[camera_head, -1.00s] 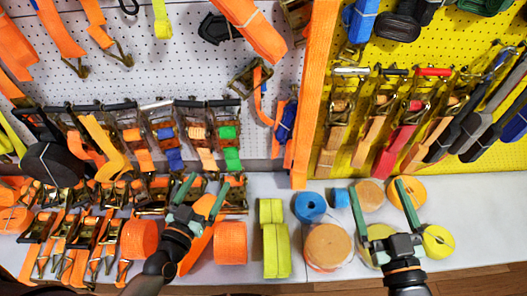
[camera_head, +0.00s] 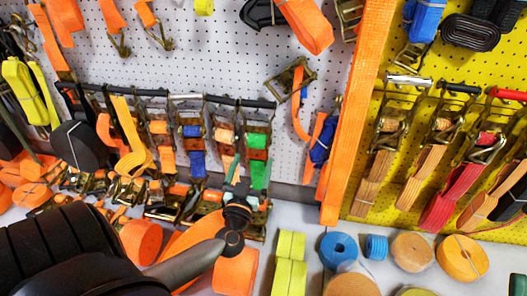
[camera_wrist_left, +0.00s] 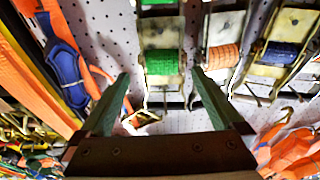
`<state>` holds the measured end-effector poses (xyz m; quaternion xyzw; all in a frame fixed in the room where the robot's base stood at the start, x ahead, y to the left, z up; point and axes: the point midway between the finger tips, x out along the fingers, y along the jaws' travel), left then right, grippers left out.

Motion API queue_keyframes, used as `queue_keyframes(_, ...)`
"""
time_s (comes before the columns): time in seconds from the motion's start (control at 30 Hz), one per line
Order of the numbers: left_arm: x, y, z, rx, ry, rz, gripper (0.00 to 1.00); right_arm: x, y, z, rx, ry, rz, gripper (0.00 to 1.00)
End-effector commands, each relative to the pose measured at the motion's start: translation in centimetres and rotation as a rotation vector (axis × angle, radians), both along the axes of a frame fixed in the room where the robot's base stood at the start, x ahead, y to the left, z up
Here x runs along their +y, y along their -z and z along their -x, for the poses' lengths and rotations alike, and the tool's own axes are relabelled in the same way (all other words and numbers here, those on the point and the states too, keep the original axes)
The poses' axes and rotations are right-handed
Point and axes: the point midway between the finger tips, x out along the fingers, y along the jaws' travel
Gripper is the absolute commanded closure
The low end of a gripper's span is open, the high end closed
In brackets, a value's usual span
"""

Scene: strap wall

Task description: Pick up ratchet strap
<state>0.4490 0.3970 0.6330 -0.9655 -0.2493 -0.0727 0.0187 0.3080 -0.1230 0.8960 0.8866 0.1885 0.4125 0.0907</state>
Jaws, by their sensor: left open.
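A row of ratchet straps hangs on the white pegboard. The one with a green strap (camera_head: 258,141) is at the row's right end, with an orange-strapped one (camera_head: 224,137) and a blue-strapped one (camera_head: 191,131) to its left. My left gripper (camera_head: 246,184) is just below the green-strapped ratchet in the head view, overlapping its hanging end. In the left wrist view, the left gripper (camera_wrist_left: 162,78) is open, with the green strap (camera_wrist_left: 162,62) showing between its fingertips. Nothing is visibly held. Contact cannot be told. My right gripper is out of view.
A broad orange strap (camera_head: 354,105) hangs down the divider between the white and yellow boards. A blue bundle (camera_head: 322,140) hangs left of it. Rolled straps, including a blue roll (camera_head: 338,250) and an orange roll (camera_head: 462,258), stand on the shelf below. More ratchets lie at the lower left.

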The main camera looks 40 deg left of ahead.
Motion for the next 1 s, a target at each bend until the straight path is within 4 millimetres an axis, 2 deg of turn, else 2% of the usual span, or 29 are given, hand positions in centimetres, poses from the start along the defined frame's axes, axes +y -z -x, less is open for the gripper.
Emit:
queue_keyframes(0.1,1.0,-0.1,-1.8,-0.003,0.0,-0.002,0.0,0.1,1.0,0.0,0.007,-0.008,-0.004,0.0)
queue_keyframes(0.33,1.9,-0.3,-3.4,-0.001,0.001,-0.001,0.0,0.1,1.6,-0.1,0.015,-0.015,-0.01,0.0)
queue_keyframes(0.53,3.4,0.0,-5.6,-0.003,0.001,-0.002,0.0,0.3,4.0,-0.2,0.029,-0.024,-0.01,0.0)
queue_keyframes(0.7,4.2,-0.5,-7.3,-0.001,0.002,-0.001,0.0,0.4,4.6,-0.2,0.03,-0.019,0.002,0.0)
queue_keyframes(1.0,4.4,-0.7,-7.5,0.002,0.003,0.0,0.01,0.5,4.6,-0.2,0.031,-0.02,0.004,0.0)
